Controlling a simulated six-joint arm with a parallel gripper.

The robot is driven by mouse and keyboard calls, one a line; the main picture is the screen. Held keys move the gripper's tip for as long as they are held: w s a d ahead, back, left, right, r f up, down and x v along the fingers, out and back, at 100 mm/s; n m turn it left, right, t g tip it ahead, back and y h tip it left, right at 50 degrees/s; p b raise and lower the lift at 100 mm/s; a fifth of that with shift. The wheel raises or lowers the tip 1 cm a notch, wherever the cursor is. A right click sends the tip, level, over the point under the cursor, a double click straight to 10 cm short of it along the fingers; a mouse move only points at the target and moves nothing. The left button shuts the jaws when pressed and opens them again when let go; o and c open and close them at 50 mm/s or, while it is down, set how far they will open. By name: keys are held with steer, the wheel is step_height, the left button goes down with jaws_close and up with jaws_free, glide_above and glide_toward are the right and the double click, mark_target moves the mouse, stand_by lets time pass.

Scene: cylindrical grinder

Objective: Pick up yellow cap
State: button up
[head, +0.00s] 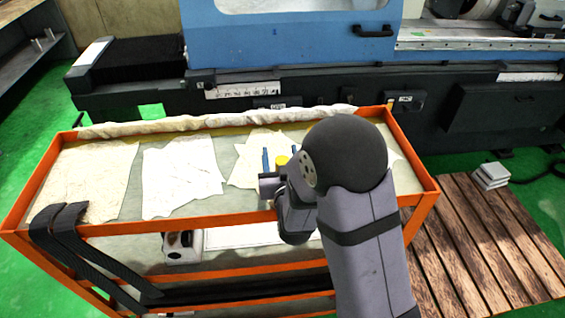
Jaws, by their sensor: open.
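The yellow cap (282,161) is a small yellow shape over the orange-framed cart (65,143), near a pale cloth (246,172) in the cart's right half. My arm rises from the bottom right, and its large dark joint hides what lies right of the cap. Two narrow blue strips, which look like the fingers of my gripper (281,156), show on either side of the cap. They are apart, so my gripper is open. I cannot tell whether they touch the cap or how high they are above it.
More cloths (182,176) lie on the cart top, with a rolled cloth (220,121) along its back edge. Black straps (62,225) hang over the front left. The blue grinder (290,35) stands behind. A wooden pallet (480,240) lies at right.

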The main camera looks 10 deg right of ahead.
steer(key=shift+c, duration=0.7)
steer(key=c, duration=0.9)
steer(key=shift+r, duration=0.15)
steer(key=shift+c, duration=0.2)
step_height(320, 180, up, 10)
steer(key=shift+b, duration=0.4)
